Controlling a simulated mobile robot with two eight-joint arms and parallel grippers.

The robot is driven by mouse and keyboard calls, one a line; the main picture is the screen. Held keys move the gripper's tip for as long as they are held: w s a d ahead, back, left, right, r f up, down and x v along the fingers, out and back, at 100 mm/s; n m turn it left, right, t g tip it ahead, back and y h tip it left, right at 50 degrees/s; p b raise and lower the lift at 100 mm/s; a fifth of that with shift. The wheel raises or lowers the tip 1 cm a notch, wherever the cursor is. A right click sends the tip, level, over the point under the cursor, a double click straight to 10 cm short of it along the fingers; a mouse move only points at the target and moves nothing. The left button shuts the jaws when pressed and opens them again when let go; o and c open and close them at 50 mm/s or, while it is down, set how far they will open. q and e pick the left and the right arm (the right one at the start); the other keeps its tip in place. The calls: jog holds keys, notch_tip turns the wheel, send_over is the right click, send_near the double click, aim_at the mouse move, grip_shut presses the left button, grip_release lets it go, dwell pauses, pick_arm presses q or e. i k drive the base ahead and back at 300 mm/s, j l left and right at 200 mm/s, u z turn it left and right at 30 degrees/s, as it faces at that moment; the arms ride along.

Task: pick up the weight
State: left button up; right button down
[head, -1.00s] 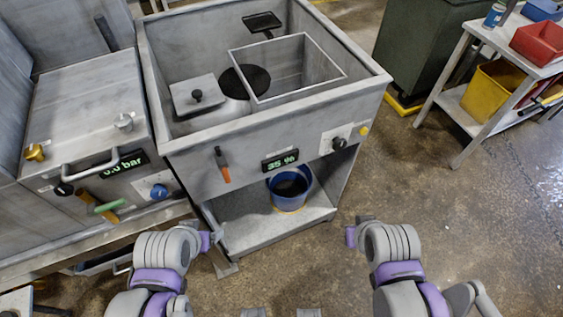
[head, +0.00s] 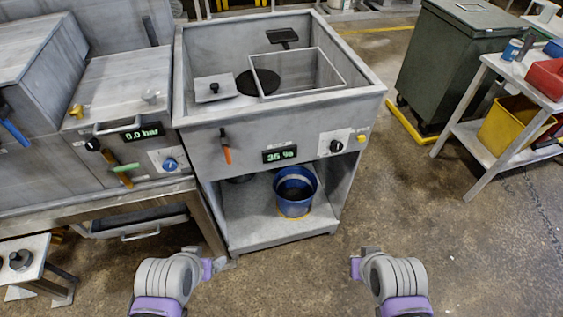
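A small dark grey metal piece with a knob on top (head: 20,259), which looks like a weight, stands on a low light-topped stool (head: 32,246) at the left edge. A square metal plate with a black knob (head: 215,90) lies in the open basin and I cannot tell whether it counts as the weight. My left gripper (head: 222,265) is low in front of the compactor, well to the right of the stool. My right gripper (head: 362,262) is further right over the floor. Neither gripper touches anything; their finger openings are too small to judge.
The steel compactor (head: 287,120) fills the middle, with a blue bucket (head: 295,192) on its lower shelf. A lidded press unit (head: 125,90) adjoins it at left. A green bin (head: 450,60) and a side table (head: 500,75) stand right. The front floor is clear.

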aim_at(20, 259)
jog(key=k+j+u, duration=0.3)
jog(key=j+u, duration=0.2)
jog(key=j, duration=1)
jog(key=j+u, duration=0.5)
jog(key=j, duration=0.95)
